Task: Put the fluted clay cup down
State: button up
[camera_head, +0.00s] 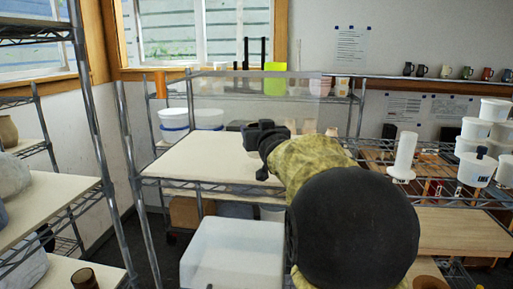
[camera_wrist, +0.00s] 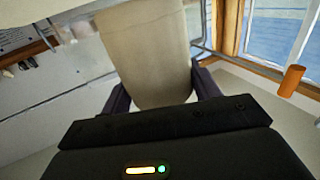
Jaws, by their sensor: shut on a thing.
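My gripper (camera_head: 258,136) reaches over the pale board of the middle shelf in the head view. In the wrist view my gripper (camera_wrist: 160,84) has its two dark fingers on either side of a large beige thing, which I take for the fluted clay cup (camera_wrist: 146,48). In the head view I cannot pick out the cup at the gripper. Whether it touches the board does not show.
The shelf board (camera_head: 200,160) is bare left of my gripper. White tubs (camera_head: 174,120) and an orange cylinder (camera_head: 160,84) stand behind it. A white bottle-like thing (camera_head: 404,155) and stacked white containers (camera_head: 478,150) stand to the right. Metal posts (camera_head: 134,150) frame the shelves.

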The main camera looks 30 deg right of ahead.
aim_at(253, 154)
jog(key=shift+s+d+f, duration=0.1)
jog(key=shift+d+f, duration=0.05)
jog(key=shift+s, duration=0.25)
jog(key=shift+w+f, duration=0.15)
jog(key=shift+f, duration=0.1)
jog(key=shift+a+f+p, duration=0.2)
jog(key=shift+f+p, duration=0.15)
jog(key=shift+f, duration=1.2)
jog(key=shift+f, duration=0.15)
jog(key=o, duration=1.1)
jog(key=shift+d, duration=0.1)
jog(key=shift+o, duration=0.2)
